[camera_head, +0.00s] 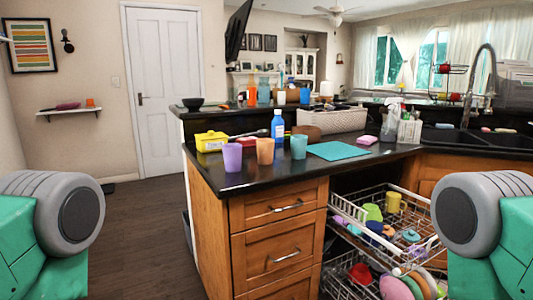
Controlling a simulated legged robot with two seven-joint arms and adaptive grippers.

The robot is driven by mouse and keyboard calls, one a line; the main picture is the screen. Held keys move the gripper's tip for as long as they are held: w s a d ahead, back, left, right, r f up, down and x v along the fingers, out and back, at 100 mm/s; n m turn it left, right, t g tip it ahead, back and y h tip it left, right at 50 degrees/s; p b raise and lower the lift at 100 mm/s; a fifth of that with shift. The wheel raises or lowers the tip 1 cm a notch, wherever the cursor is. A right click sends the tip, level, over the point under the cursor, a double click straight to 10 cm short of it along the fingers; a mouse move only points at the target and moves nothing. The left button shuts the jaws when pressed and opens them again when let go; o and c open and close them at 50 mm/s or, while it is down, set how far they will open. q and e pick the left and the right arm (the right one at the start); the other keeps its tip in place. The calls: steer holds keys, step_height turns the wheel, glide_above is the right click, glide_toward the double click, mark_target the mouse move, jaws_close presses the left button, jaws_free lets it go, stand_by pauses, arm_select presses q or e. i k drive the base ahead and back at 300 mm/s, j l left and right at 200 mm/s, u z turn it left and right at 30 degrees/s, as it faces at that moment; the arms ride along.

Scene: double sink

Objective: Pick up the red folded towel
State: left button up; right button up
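A small red item (246,141) lies on the dark counter (215,177). It sits behind the purple cup (232,157) and the orange cup (265,152), beside a yellow container (211,141). It may be the red folded towel, but it is partly hidden and too small to tell. My grey and green arm parts show at the left and right edges of the head view. Neither gripper shows.
A teal cup (298,147), a blue bottle (277,131) and a flat turquoise sheet (337,151) stand or lie on the counter. The dishwasher racks (345,207) are pulled out at right. Wooden floor (140,235) is clear at left.

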mark_target(249, 141)
steer(key=i+j+u, duration=0.1)
steer(key=u, duration=0.35)
steer(key=i+j+u, duration=0.1)
steer(key=u, duration=0.35)
steer(key=i+u, duration=0.15)
steer(key=u, duration=0.35)
steer(key=i, duration=1.35)
steer(key=i+j+z, duration=0.1)
steer(key=i, duration=1.2)
steer(key=i+j, duration=0.1)
steer(key=i, duration=1.25)
steer(key=z, duration=0.5)
steer(key=i+z, duration=0.15)
steer(key=z, duration=0.3)
steer(key=j+z, duration=0.1)
steer(key=z, duration=0.4)
steer(key=i+j+z, duration=0.1)
steer(key=z, duration=0.4)
